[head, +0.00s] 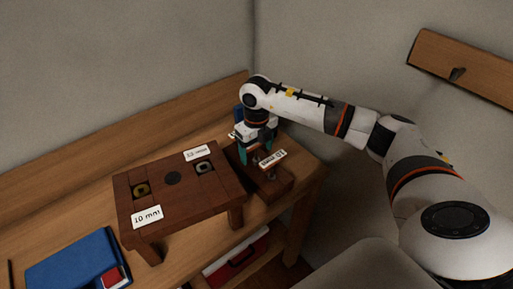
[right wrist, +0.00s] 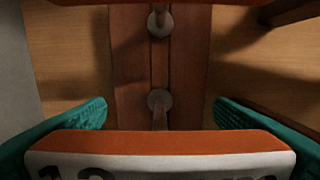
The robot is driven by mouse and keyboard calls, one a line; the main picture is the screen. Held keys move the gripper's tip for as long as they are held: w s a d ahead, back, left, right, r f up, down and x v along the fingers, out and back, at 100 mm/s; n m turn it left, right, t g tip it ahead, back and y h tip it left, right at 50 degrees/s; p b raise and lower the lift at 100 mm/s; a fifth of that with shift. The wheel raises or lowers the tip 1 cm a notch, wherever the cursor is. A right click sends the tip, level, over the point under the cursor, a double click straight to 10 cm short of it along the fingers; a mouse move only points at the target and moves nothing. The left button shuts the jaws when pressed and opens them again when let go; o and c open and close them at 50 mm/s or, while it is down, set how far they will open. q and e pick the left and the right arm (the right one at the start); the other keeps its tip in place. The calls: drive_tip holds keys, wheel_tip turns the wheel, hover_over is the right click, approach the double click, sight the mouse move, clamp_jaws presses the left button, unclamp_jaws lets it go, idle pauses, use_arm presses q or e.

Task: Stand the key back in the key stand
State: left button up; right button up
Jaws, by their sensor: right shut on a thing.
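My right gripper (head: 257,155) is shut on a key at the dark wooden key stand (head: 277,190). In the right wrist view, the key's wide orange handle (right wrist: 160,143) with a white label lies between my teal fingers (right wrist: 160,113). Its lettering is cut off by the lower edge. Its thin shank points down at the brown stand (right wrist: 128,65). I cannot tell how far the tip is in. A second shank with a round foot stands farther along the stand's groove. In the head view, a white label (head: 273,158) shows beside my gripper. My left gripper is out of view.
A blue folder (head: 75,262) lies at the front left. A red box (head: 237,255) sits on the shelf below. Walls close off the back and right.

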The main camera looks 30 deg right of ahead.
drive_tip(key=shift+f+b, duration=0.3)
drive_tip(key=shift+f, duration=0.2)
drive_tip(key=o, duration=1)
drive_tip(key=shift+o, duration=0.2)
wheel_tip(320, 180, up, 12)
drive_tip(key=shift+r+b, duration=0.1)
drive_tip(key=shift+b, duration=0.9)
